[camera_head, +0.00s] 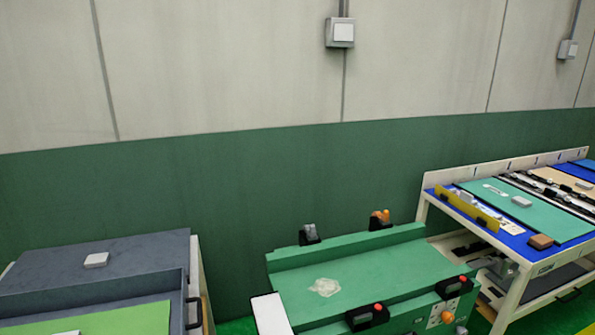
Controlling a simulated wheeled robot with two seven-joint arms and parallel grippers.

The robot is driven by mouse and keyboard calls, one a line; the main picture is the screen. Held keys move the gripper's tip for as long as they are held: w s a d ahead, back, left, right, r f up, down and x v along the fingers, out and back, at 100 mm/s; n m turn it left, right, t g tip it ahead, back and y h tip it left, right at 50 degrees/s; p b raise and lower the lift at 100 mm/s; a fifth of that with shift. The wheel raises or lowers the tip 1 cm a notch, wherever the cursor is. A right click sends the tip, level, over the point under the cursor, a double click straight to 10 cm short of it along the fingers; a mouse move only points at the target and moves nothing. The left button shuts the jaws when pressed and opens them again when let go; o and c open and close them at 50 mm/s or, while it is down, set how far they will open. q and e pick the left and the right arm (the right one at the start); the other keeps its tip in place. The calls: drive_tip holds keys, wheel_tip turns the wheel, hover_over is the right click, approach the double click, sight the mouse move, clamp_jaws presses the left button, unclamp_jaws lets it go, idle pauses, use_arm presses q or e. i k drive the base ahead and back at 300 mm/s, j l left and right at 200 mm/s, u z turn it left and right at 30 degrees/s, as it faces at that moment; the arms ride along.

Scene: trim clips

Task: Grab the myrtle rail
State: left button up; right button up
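I cannot make out a separate dark-green rail that is clearly the myrtle rail. The green bench (390,272) in the middle has a raised green ledge along its back, and I cannot tell whether that ledge is a loose part. On the right table (507,290), a yellow strip (467,208) stands near the left edge, and several black and pale strips (548,196) lie side by side. Neither of my grippers is in view.
Black clamps (367,317) with red or orange knobs sit along the green bench's edges. A pale patch (325,287) marks its top. A grey workbench (95,285) with a green mat (110,321) stands at left. The wall (240,200) is behind.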

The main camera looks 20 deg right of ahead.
sight(582, 198)
drive_tip(key=l+z, duration=0.1)
drive_tip(key=l, duration=0.6)
drive_tip(key=i+l+z, duration=0.1)
drive_tip(key=l, duration=0.55)
drive_tip(key=i+l+z, duration=0.1)
drive_tip(key=l, duration=0.55)
drive_tip(key=i+l+z, duration=0.1)
drive_tip(key=l, duration=0.6)
drive_tip(key=i+l+z, duration=0.1)
drive_tip(key=l, duration=0.55)
drive_tip(key=i+l+z, duration=0.15)
drive_tip(key=l, duration=0.45)
drive_tip(key=i+l+z, duration=0.1)
drive_tip(key=l, duration=0.55)
drive_tip(key=i+l+z, duration=0.1)
drive_tip(key=i+l, duration=0.25)
drive_tip(key=l, duration=0.25)
drive_tip(key=i+l, duration=0.2)
drive_tip(key=l, duration=0.2)
drive_tip(key=i+l+z, duration=0.1)
drive_tip(key=i+l, duration=0.15)
drive_tip(key=l, duration=0.2)
drive_tip(key=i+l, duration=0.2)
drive_tip(key=l, duration=0.2)
